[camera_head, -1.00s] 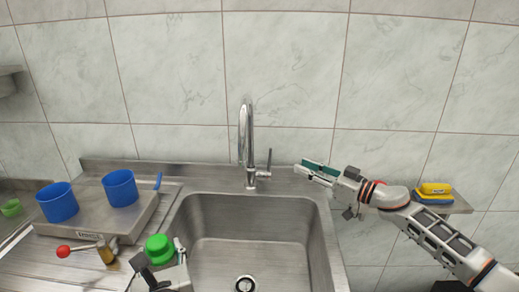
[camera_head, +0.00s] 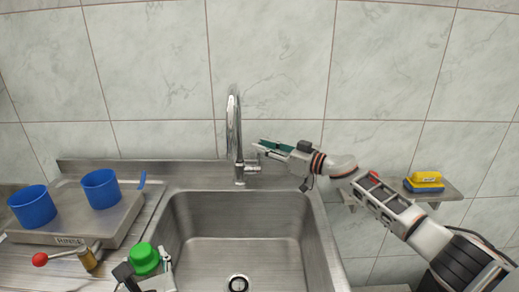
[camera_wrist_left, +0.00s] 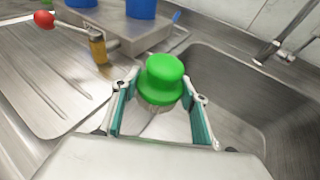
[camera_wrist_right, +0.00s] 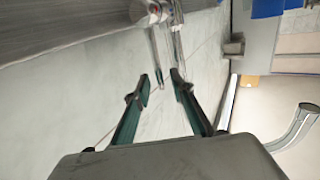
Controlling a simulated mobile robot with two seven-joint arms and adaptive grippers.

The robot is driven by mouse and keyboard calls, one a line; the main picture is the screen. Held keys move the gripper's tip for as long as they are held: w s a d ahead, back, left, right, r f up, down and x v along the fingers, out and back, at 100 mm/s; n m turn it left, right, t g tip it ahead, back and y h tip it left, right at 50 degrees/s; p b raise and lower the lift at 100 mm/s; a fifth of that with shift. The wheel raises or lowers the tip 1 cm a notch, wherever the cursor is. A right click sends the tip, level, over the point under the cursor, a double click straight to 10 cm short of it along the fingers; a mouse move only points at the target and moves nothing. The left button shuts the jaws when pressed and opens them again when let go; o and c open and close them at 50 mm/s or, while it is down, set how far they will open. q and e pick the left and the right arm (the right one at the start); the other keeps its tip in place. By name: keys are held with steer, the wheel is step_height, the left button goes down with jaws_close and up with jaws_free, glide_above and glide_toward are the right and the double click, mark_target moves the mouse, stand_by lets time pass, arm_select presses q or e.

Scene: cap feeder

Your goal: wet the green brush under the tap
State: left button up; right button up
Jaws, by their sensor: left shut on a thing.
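The green brush (camera_head: 145,258) has a round green top and pale bristles below, seen in the left wrist view (camera_wrist_left: 163,78). My left gripper (camera_head: 144,268) is shut on it, one finger on each side, at the left edge of the sink. The chrome tap (camera_head: 234,130) stands behind the sink with its spout curving over and a lever (camera_head: 257,160) on its right side. My right gripper (camera_head: 256,148) is at the tap lever. In the right wrist view its fingers (camera_wrist_right: 161,80) are apart with chrome tap parts just beyond and between the tips. No water shows.
The sink basin (camera_head: 240,222) is empty, with a dark drain. Left of it, a steel rinser platform (camera_head: 118,228) carries two blue cups (camera_head: 101,189), with a red-knobbed lever (camera_head: 40,259) in front. Yellow and blue sponges (camera_head: 424,182) lie on a shelf at right.

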arm_select(q)
steer(key=shift+f, duration=0.55)
arm_select(e)
steer(key=shift+x, duration=0.85)
jaws_close()
arm_select(q)
steer(key=shift+f+b, duration=0.25)
steer(key=shift+b, duration=0.1)
arm_select(e)
steer(key=shift+s+f+n, duration=0.15)
steer(key=shift+s+n, duration=0.25)
arm_select(q)
steer(key=shift+f, duration=0.1)
arm_select(e)
steer(key=shift+s+n+t+y, duration=0.2)
steer(key=shift+n+t+y, duration=0.1)
